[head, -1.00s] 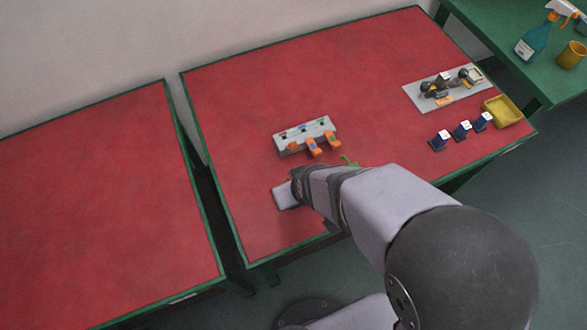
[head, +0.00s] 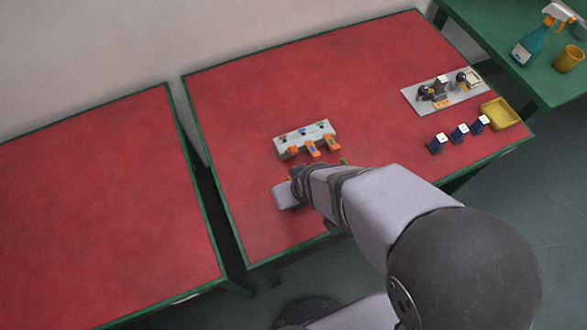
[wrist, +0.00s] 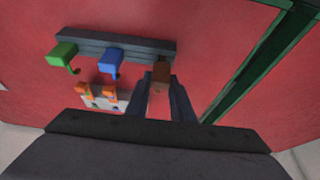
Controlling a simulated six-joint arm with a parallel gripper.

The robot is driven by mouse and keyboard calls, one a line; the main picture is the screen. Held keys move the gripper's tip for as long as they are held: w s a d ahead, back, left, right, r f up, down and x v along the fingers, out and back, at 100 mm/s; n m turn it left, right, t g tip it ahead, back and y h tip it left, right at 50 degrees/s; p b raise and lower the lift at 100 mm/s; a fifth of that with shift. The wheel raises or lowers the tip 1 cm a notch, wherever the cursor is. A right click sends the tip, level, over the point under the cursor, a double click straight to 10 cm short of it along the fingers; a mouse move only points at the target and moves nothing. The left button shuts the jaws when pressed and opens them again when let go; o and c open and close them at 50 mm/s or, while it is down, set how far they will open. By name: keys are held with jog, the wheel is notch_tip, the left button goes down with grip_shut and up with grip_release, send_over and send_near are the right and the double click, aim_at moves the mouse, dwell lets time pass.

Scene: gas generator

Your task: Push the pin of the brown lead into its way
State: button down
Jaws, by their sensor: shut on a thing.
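In the wrist view, my gripper (wrist: 161,82) is shut on the brown lead (wrist: 161,71), whose brown block sits between the fingertips at a dark grey bar. The lead's pin cannot be made out. A blue lead (wrist: 110,60) and a green lead (wrist: 62,55) stand along the same bar to its left. The pale connector block (head: 304,132) with orange levers (head: 313,149) lies on the red table in the head view, just beyond my arm. Part of it also shows in the wrist view (wrist: 98,101). In the head view my arm hides the fingertips and brown lead.
The dark grey bar (wrist: 84,44) carries the leads. At the right of the red table (head: 240,110) are a grey plate (head: 462,99) with parts, several dark blue blocks (head: 459,134) and a yellow tray (head: 501,113). The table's left and back areas are clear.

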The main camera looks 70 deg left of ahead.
jog(key=shift+r+p, duration=2.45)
jog(key=shift+r, duration=0.7)
jog(key=w+a+r+p, duration=0.2)
jog(key=w+a, duration=0.2)
jog(key=a, duration=1.3)
jog(key=shift+p, duration=0.35)
jog(key=shift+w, duration=0.1)
jog(key=shift+f+b, duration=2.2)
jog(key=shift+f, duration=0.7)
jog(key=shift+f+b, duration=1.6)
jog(key=shift+f, duration=0.25)
